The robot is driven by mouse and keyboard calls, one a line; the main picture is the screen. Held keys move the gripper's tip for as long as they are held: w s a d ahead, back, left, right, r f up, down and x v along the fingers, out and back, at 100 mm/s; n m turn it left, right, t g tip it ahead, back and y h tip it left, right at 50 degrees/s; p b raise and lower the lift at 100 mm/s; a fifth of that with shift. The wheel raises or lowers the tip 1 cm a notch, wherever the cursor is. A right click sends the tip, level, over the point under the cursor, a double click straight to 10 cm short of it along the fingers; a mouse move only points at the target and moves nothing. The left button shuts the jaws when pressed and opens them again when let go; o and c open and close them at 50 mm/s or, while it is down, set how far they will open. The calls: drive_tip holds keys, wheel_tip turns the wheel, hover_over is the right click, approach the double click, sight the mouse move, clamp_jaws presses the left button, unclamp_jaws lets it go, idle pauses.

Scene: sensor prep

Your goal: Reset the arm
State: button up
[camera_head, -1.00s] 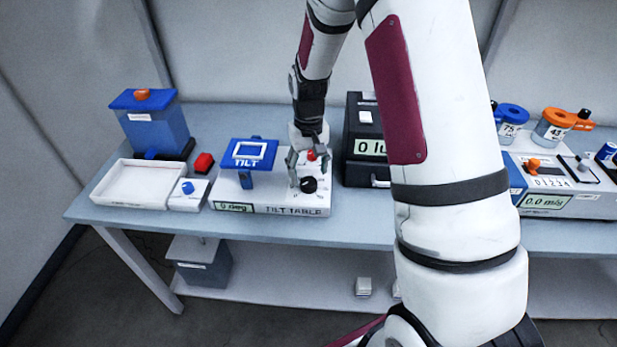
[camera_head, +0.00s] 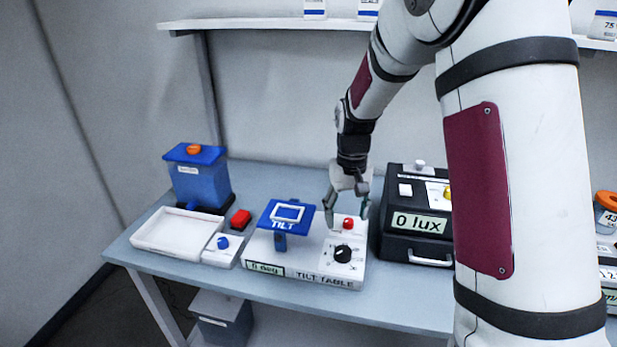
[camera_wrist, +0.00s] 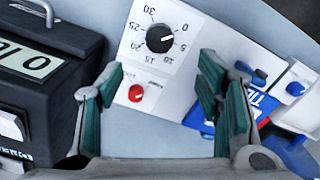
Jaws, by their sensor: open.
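My gripper (camera_head: 347,216) is open and empty above the tilt table (camera_head: 305,277), near the red button (camera_head: 348,224). In the wrist view my gripper (camera_wrist: 160,72) shows its two green-padded fingers well apart, with the button (camera_wrist: 136,93) between them. The black knob (camera_head: 343,254) sits in front of the button and is clear of the fingers. The knob (camera_wrist: 160,38) is ringed by a numbered dial. The blue tilt plate (camera_head: 287,215) stands on its post to the left, and the small display (camera_head: 265,268) shows a degree reading too blurred to trust.
A black lux box (camera_head: 416,222) stands close to the right of the tilt table. To the left are a white tray (camera_head: 150,246), a small box with a blue knob (camera_head: 222,243), a red block (camera_head: 240,219) and a blue container (camera_head: 199,178). A shelf (camera_head: 262,24) runs above.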

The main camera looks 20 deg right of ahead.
drive_tip(key=shift+r, duration=0.1)
drive_tip(key=s+a+r+n+t, duration=0.1)
drive_tip(key=s+a+r+t, duration=0.15)
drive_tip(key=s+r, duration=0.65)
drive_tip(key=s+a+r+t, duration=0.1)
drive_tip(key=s+a+r, duration=0.2)
drive_tip(key=s+r, duration=0.55)
drive_tip(key=s+a+r+t, duration=0.1)
drive_tip(key=s+t, duration=0.1)
drive_tip(key=s, duration=0.6)
drive_tip(key=shift+s+r, duration=0.2)
drive_tip(key=shift+s, duration=0.15)
